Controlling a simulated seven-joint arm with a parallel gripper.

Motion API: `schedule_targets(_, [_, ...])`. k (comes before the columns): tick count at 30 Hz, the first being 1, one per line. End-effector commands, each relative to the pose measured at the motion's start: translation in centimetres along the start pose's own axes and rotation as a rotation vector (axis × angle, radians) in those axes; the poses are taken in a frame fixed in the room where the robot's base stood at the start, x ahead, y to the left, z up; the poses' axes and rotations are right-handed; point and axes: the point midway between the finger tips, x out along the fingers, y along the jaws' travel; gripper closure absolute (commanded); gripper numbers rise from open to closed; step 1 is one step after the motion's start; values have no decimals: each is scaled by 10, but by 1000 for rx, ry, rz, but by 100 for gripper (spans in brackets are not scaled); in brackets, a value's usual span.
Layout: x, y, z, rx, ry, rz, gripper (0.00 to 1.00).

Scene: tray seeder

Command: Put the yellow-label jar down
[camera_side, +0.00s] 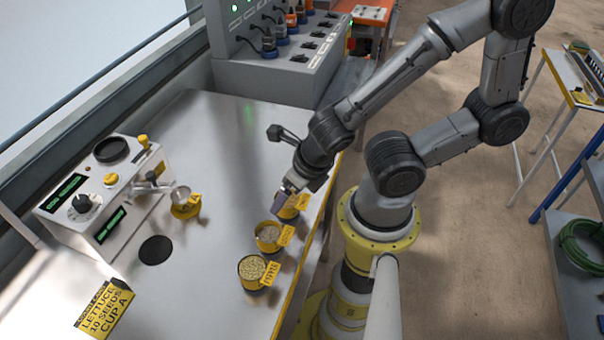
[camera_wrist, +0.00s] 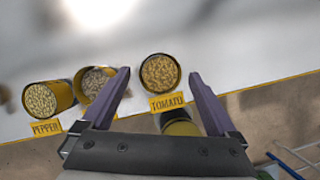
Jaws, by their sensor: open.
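A yellow jar of tan seeds with a yellow TOMATO label (camera_wrist: 166,102) stands upright on the bench between my fingertips in the wrist view. In the side view this jar (camera_side: 289,212) is partly hidden behind my gripper (camera_side: 284,196).
A seeder box (camera_side: 100,190) with dials stands at the left. A small metal cup on a yellow holder (camera_side: 185,205) and a dark round disc (camera_side: 155,250) are before it. A LETTUCE 10 SEEDS CUP A sign (camera_side: 104,308) lies front left. The bench's middle (camera_side: 225,160) is clear.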

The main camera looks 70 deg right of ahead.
Motion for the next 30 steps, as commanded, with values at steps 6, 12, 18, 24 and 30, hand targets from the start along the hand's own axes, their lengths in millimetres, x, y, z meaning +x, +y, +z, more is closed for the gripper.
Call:
schedule_targets(6, [-32,1,0,-4,-2,4,6])
schedule_targets(12, [-62,1,0,-3,-2,4,6])
schedule_targets(18, [-86,1,0,-3,-1,3,6])
schedule_targets(24, [-96,-1,1,58,5,1,6])
schedule_targets(30, [-113,-8,11,576,28,13,6])
